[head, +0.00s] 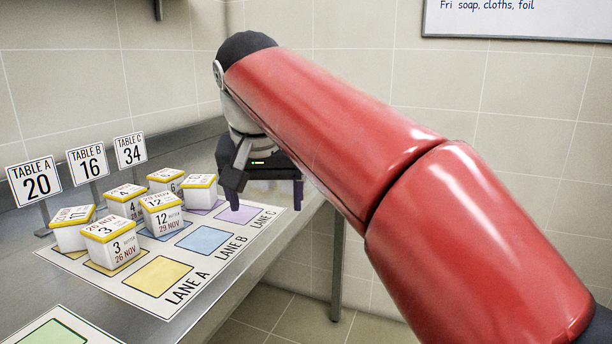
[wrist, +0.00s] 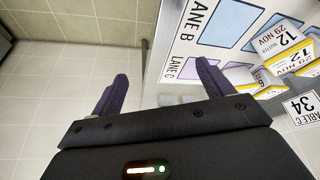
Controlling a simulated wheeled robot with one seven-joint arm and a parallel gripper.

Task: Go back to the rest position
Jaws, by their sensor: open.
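My gripper (wrist: 161,88) is open, with its two purple fingers apart and nothing between them. In the head view my gripper (head: 264,200) hangs over the far right end of the steel counter, by lane C of the lane mat (head: 190,293). My red arm reaches across the head view from the lower right. In the wrist view one finger is over the mat's lane C and the other is over the tiled floor.
Several white boxes with yellow lids, such as the 12 box (head: 163,215) and 3 box (head: 112,243), stand on the mat. Signs for table A (head: 34,181), table B (head: 89,161) and table C (head: 130,151) stand behind. Floor (head: 290,318) is clear right of the counter.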

